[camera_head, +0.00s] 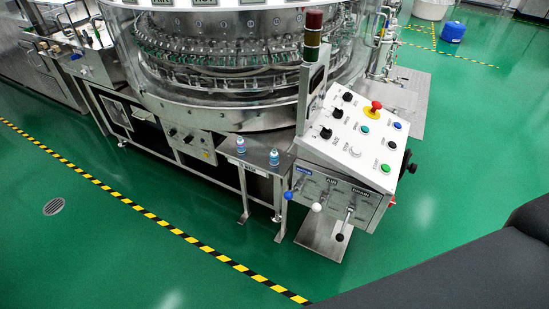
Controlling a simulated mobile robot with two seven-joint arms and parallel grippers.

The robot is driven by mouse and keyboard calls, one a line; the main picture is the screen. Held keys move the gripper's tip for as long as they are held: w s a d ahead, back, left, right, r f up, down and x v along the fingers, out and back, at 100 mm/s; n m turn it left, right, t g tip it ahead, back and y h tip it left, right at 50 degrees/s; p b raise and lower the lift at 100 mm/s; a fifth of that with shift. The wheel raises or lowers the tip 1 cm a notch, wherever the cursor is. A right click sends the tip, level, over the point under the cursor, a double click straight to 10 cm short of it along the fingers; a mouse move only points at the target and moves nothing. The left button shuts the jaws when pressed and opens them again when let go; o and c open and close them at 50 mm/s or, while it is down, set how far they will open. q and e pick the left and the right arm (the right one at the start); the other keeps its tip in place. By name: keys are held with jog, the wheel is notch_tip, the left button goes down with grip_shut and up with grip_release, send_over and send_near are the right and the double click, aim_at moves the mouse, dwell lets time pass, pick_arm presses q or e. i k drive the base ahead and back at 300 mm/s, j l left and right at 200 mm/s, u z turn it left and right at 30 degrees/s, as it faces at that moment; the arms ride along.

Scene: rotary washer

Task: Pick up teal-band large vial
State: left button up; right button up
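Two small vials stand upright on a narrow metal shelf (258,163) at the front of the rotary washer. The left vial (241,146) and the right vial (274,157) both show bluish-teal colouring. They are too small here to tell surely which has the teal band or which is larger. They stand apart from each other, with bare shelf between them. Neither of my grippers shows in the head view.
The round washer (215,118) stands behind the shelf. A sloped control panel (352,135) with knobs and a red button stands right of the vials, with levers (317,207) below. Green floor in front is open, crossed by a yellow-black stripe (150,215).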

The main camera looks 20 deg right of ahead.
aim_at(273, 154)
jog(key=z, duration=0.55)
jog(key=i+j+z, duration=0.1)
jog(key=z, duration=0.3)
jog(key=i+j+z, duration=0.1)
jog(key=z, duration=0.35)
jog(key=j+z, duration=0.2)
jog(key=z, duration=0.2)
jog(key=j+z, duration=0.3)
jog(key=j, duration=0.15)
jog(key=i+j+z, duration=0.1)
jog(key=j+z, duration=0.2)
jog(key=j, duration=0.15)
jog(key=j+z, duration=0.1)
jog(key=j, duration=0.75)
jog(key=k+j+z, duration=0.15)
jog(key=j, duration=0.7)
jog(key=i, duration=0.05)
